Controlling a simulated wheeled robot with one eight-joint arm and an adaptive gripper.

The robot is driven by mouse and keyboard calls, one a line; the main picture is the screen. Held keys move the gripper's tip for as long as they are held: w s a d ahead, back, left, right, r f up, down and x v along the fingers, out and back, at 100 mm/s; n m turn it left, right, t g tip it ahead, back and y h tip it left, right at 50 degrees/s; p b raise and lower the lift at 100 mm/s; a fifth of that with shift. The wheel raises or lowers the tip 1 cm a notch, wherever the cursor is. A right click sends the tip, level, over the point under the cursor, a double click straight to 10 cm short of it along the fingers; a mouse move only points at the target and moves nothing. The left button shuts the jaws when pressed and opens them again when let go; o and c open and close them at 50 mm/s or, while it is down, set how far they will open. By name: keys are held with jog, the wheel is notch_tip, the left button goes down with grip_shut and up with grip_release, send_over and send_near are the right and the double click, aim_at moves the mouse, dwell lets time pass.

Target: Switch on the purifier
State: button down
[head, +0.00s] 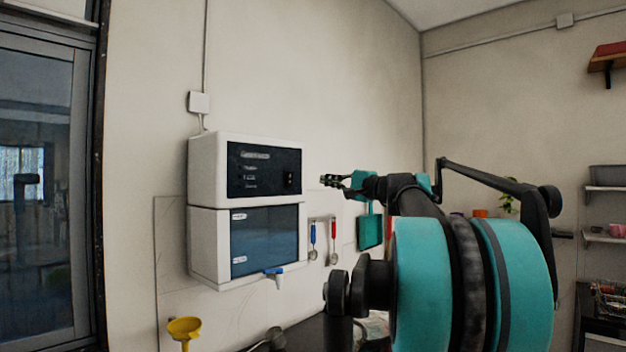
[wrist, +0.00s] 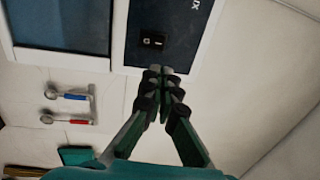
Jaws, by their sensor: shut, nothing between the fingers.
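The purifier (head: 212,167) is a white wall-mounted box with a dark upper panel, a blue-grey lower window and a small blue-topped tap. Its small black rocker switch (head: 290,180) sits at the right end of the upper panel. In the wrist view the switch (wrist: 152,40) shows "0" and "I" marks, just beyond my fingertips (wrist: 161,72). My gripper (head: 325,181) is shut and empty, pointing at the panel from the right. A gap shows between its tips and the switch in the head view. I cannot tell which way the switch is pressed.
Red- and blue-handled spoons (head: 333,240) hang on the wall below right of the purifier, with a teal board (head: 369,230) beside them. A yellow funnel-like thing (head: 184,328) stands lower left. The wall above the purifier is clear apart from a cable and box (head: 199,102).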

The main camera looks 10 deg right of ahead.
aim_at(291, 173)
jog(key=x, duration=1.3)
jog(key=shift+w+a, duration=0.1)
jog(key=shift+w, duration=0.05)
jog(key=shift+w+a+r, duration=0.2)
jog(key=shift+w, duration=0.05)
